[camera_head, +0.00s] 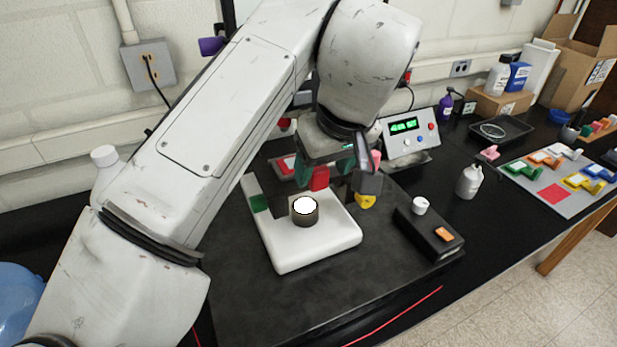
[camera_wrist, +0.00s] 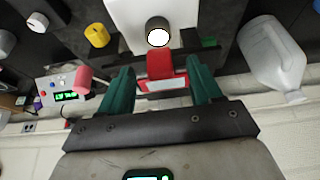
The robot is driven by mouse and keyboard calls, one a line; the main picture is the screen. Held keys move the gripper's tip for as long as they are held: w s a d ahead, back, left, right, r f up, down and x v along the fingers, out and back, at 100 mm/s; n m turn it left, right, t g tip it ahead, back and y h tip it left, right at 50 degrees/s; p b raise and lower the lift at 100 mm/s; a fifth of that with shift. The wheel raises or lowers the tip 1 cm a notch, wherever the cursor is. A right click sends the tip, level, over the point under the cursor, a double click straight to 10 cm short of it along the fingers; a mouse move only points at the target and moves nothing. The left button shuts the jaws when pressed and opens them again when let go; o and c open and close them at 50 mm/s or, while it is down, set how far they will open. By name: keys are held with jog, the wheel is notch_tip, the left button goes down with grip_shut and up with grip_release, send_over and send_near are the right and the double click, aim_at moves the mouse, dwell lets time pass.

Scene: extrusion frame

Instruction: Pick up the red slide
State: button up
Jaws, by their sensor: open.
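The red slide (camera_wrist: 160,66) shows in the wrist view as a red block, with a red-edged piece bearing a white patch against it. In the head view its red block (camera_head: 320,178) is partly hidden behind my gripper and stands near the back of the white base. My gripper (camera_wrist: 162,80) is open, with one green finger on each side of the slide and visible gaps between. In the head view my gripper (camera_head: 325,190) is above the back part of the white base, and my arm hides much around it.
The white base (camera_head: 310,250) carries a dark cylinder with a bright white top (camera_head: 305,208), close in front of the slide. A yellow knob (camera_head: 366,201) and a black box (camera_head: 430,234) stand to the right. A meter with green digits (camera_head: 408,133) stands behind.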

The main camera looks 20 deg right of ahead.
jog(key=shift+b+x, duration=0.35)
jog(key=shift+x, duration=0.6)
jog(key=shift+c, duration=0.3)
jog(key=c, duration=1.1)
